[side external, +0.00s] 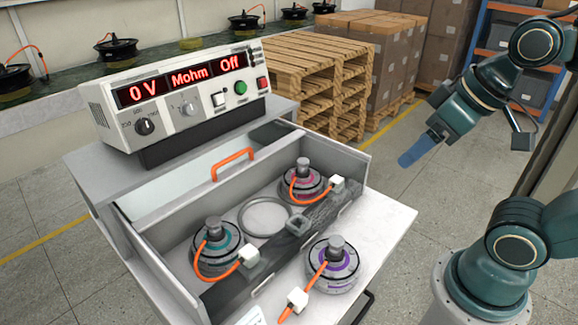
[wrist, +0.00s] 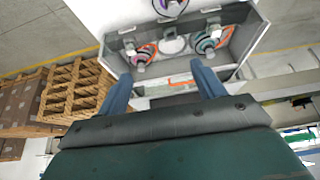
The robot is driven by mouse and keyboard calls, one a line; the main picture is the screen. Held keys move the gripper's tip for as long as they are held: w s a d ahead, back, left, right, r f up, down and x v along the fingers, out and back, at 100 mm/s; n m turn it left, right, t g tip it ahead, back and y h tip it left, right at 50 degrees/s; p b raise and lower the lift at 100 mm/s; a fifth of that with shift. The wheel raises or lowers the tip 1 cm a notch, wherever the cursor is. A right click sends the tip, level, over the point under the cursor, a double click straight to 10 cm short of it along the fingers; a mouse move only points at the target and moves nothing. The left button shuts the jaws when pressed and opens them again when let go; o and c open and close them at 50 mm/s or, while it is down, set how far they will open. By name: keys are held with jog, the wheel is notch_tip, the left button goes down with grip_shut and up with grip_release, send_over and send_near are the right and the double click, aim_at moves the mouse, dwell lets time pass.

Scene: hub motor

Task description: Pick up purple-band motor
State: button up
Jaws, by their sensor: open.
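The purple-band motor (side external: 333,270) stands upright on the white surface in front of the open-topped test box, with an orange cable and white connector. In the wrist view, the purple-band motor (wrist: 170,7) is cut off by the top edge. My gripper (side external: 414,154) is up in the air, to the right of the motor and box and apart from them. In the wrist view, my gripper (wrist: 162,85) shows two blue fingers set wide apart, with nothing between them.
The box (side external: 145,262) holds a teal-band motor (side external: 216,258), a pink-band motor (side external: 301,186) and an empty ring seat (side external: 265,216). An orange handle (side external: 232,164) and a meter (side external: 180,95) reading "0 V" and "Off" stand behind. Wooden pallets (side external: 310,75) are beyond.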

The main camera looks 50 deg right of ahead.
jog(key=shift+w, duration=0.1)
jog(key=n+g+y, duration=0.1)
jog(key=n+g, duration=0.5)
jog(key=n, duration=1.4)
send_over(337, 240)
jog(key=d, duration=0.1)
notch_tip(337, 240, down, 16)
jog(key=shift+w+d+f, duration=0.1)
jog(key=shift+d+f, duration=0.05)
jog(key=shift+f, duration=0.1)
jog(key=shift+a+f, duration=0.15)
jog(key=shift+f, duration=1.25)
jog(key=shift+a+f, duration=0.2)
jog(key=shift+f, duration=1.15)
jog(key=shift+a+f, duration=0.15)
jog(key=shift+f, duration=1.25)
jog(key=shift+f, duration=0.15)
jog(key=shift+a+f, duration=0.15)
jog(key=shift+f, duration=1.1)
jog(key=shift+a+f, duration=0.1)
jog(key=shift+f, duration=1.1)
